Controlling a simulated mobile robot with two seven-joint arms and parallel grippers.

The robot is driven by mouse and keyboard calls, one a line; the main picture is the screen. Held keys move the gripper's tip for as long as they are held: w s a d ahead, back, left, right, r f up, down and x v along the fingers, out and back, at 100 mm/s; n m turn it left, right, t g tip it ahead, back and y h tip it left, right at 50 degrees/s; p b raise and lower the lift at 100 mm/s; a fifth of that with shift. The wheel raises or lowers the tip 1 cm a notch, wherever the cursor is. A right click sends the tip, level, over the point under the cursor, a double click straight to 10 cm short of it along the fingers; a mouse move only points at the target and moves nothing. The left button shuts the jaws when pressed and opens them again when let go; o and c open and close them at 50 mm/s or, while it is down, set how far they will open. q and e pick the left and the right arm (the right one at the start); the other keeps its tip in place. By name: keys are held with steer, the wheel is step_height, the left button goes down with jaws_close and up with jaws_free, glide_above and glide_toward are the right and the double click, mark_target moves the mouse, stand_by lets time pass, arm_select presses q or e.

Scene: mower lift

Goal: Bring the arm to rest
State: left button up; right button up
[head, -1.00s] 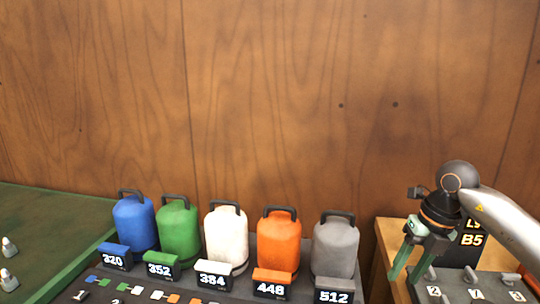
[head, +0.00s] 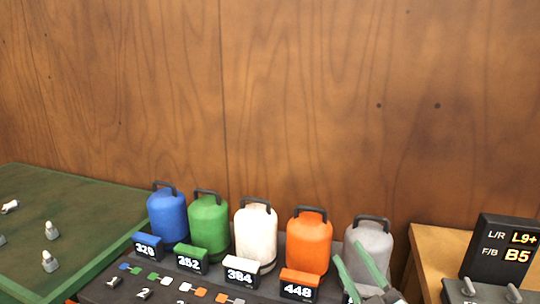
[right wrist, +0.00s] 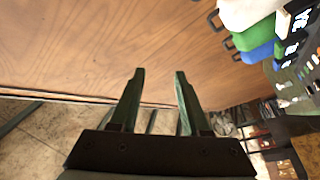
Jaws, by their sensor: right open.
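My right gripper (head: 347,250) shows at the bottom of the head view, its two green fingers apart and pointing up in front of the grey canister (head: 372,240). Most of its arm is below the frame. In the right wrist view the same gripper (right wrist: 159,72) is open, with nothing between its fingers and the wooden wall (right wrist: 100,40) beyond. My left gripper is in neither view.
A row holds blue (head: 167,216), green (head: 209,225), white (head: 255,235) and orange (head: 309,243) canisters behind number tags. A black display (head: 502,250) reading L/R L9+, F/B B5 stands at right. A green board (head: 70,210) lies at left.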

steer(key=s+d+f+m+g+h, duration=0.2)
steer(key=s+f+m+g, duration=0.1)
steer(key=f, duration=0.3)
steer(key=s+d+f+m+g+h, duration=0.2)
steer(key=s+f, duration=0.1)
steer(key=f, duration=0.3)
steer(key=s+d+f+m+g+h, duration=0.2)
steer(key=s+d+f+m+g, duration=0.1)
steer(key=f, duration=0.3)
steer(key=shift+s+f+m+g+h, duration=0.2)
steer(key=shift+s+m+g+h, duration=0.1)
steer(key=shift+s+h, duration=0.15)
steer(key=s+a+f+m+g+y, duration=0.1)
steer(key=s+f+g, duration=0.3)
steer(key=s, duration=0.4)
steer(key=s+f+g, duration=0.4)
steer(key=s, duration=0.5)
steer(key=w+a+f+t+y, duration=0.1)
steer(key=w+a+f+t, duration=0.1)
steer(key=f, duration=0.3)
steer(key=w+a+f+t+y, duration=0.1)
steer(key=w+a+f+t, duration=0.1)
steer(key=f, duration=0.4)
steer(key=shift+w+a+f+t, duration=0.25)
steer(key=shift+w+f+t, duration=0.05)
steer(key=shift+t, duration=0.6)
steer(key=shift+y, duration=0.25)
